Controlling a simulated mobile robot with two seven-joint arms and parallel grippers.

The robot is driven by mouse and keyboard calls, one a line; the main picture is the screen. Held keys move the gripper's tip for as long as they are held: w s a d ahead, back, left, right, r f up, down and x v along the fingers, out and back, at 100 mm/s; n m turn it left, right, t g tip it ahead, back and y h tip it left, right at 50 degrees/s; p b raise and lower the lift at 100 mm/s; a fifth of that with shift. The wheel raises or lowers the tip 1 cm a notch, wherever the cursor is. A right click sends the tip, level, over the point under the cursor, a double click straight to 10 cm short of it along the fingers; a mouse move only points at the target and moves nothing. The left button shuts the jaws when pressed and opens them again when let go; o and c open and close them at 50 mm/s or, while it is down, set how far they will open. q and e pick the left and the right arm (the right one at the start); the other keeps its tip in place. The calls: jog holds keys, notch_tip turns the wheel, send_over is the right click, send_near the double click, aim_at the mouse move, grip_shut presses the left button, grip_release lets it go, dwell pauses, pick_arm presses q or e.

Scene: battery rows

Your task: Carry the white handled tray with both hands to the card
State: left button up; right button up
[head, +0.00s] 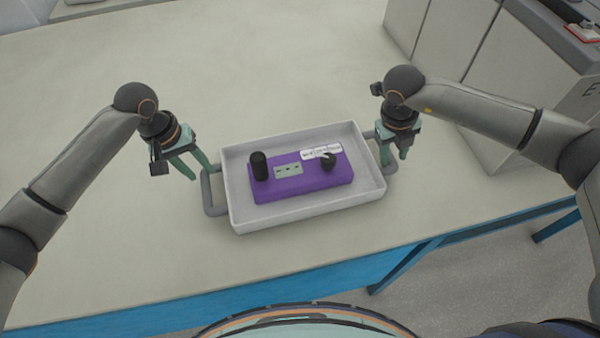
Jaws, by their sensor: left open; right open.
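The white handled tray (300,212) stands on the table near its front edge, with a grey handle at each short end. A purple block (325,181) lies in it, bearing a black cylinder, a small grey plate, a white label and a black knob. My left gripper (196,172) is open just above and behind the left handle (211,198). My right gripper (393,150) is open at the right handle (388,167), overlapping it in the picture. I cannot tell whether the fingers touch either handle. I cannot make out the card.
The pale table (110,235) is clear to the left and behind the tray. Grey cabinets or machines (490,80) stand at the back right. The table's blue front edge (220,300) is close to the tray.

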aim_at(203, 173)
pick_arm(q)
jog(key=shift+w+d+f, duration=0.1)
jog(key=shift+d+f, duration=0.1)
jog(key=shift+f, duration=0.7)
jog(key=shift+d+f, duration=0.15)
jog(key=shift+f, duration=0.75)
pick_arm(e)
jog(key=shift+w+d+f, duration=0.1)
jog(key=shift+d+f, duration=0.1)
jog(key=shift+f, duration=0.7)
jog(key=shift+d+f, duration=0.15)
jog(key=shift+f, duration=0.75)
pick_arm(q)
grip_shut()
pick_arm(e)
grip_shut()
pick_arm(q)
jog(key=shift+r, duration=0.15)
pick_arm(e)
jog(key=shift+r, duration=0.1)
